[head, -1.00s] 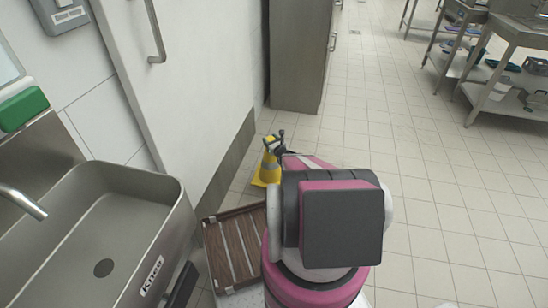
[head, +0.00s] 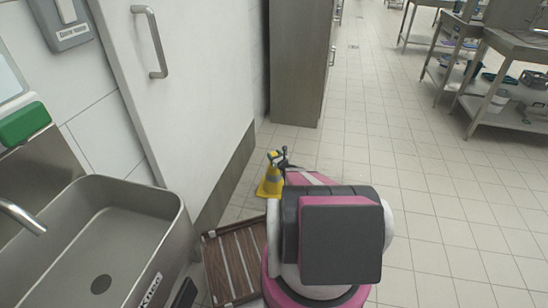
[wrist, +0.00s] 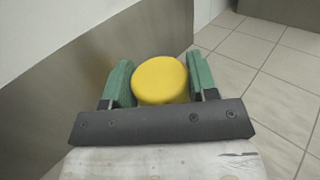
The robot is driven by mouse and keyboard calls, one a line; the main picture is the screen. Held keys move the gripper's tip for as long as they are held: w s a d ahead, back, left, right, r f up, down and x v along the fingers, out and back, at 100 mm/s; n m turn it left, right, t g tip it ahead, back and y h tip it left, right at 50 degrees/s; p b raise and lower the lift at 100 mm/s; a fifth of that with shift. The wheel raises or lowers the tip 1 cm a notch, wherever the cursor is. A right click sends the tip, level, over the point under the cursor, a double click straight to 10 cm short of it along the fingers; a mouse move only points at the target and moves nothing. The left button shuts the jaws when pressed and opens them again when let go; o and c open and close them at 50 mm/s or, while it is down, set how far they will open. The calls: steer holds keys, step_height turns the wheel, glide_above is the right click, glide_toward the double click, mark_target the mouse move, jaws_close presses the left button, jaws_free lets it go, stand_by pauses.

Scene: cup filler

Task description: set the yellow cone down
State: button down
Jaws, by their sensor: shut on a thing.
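The yellow cone (head: 270,183) with a grey band shows in the head view, just left of my arm and beside the white door's wall. It looks upright; whether its base touches the floor I cannot tell. My gripper (head: 278,156) is at the cone's top. In the wrist view the cone's round yellow top (wrist: 162,79) sits between the green fingers of my gripper (wrist: 160,82), which are shut on it. The wrist view hides the cone's lower part. My arm covers the floor to the right of the cone in the head view.
A steel sink (head: 110,240) stands at the left. A brown slatted crate (head: 236,262) lies on the floor in front of the cone. A tall grey cabinet (head: 298,70) stands beyond it. Tiled floor (head: 440,200) is open to the right, with steel tables (head: 515,50) farther off.

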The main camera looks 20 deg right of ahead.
steer(key=shift+f, duration=0.45)
steer(key=shift+c, duration=2)
jaws_free()
